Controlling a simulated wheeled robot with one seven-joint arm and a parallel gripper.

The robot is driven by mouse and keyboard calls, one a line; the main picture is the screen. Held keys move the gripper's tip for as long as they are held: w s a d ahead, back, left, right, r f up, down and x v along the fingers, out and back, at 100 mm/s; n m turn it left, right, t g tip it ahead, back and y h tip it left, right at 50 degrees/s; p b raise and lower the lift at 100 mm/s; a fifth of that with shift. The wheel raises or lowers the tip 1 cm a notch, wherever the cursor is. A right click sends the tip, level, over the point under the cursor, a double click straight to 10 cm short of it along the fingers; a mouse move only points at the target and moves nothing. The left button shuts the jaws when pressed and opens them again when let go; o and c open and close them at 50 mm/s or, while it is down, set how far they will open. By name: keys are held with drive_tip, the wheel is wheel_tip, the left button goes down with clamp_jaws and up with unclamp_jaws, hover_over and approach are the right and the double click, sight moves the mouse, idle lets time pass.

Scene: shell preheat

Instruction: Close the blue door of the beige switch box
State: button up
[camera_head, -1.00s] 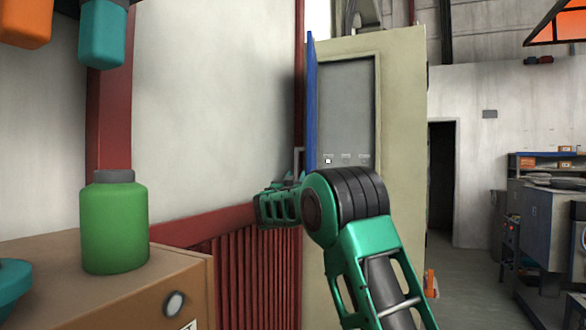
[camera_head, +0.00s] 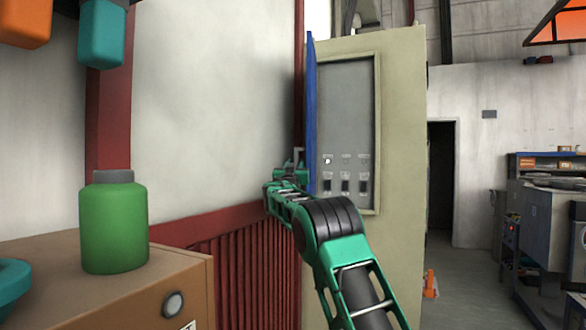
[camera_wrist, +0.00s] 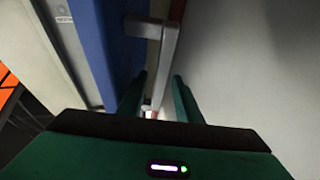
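The beige switch box (camera_head: 403,150) stands right of the wall, with its grey panel and several switches showing. Its blue door (camera_head: 311,115) is open and seen nearly edge-on at the box's left side. My gripper (camera_head: 292,167) is at the door's left side, partly hidden by my arm in the head view. In the wrist view the blue door (camera_wrist: 106,45) is on the left and its grey handle (camera_wrist: 168,50) runs down toward my gripper (camera_wrist: 158,85). The fingers are apart, with the handle's lower part showing between them; I cannot tell if they touch it.
A green bottle (camera_head: 114,225) stands on a brown cabinet (camera_head: 180,275) at the left. A white wall with red ribbed panelling (camera_head: 245,265) is close behind my gripper. An orange cone (camera_head: 430,284) stands on the floor at the right, where there is open floor.

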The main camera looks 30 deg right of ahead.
drive_tip(key=shift+w+d+r, duration=0.1)
drive_tip(key=shift+w+d, duration=0.1)
drive_tip(key=shift+w, duration=0.05)
clamp_jaws()
drive_tip(key=shift+a, duration=0.15)
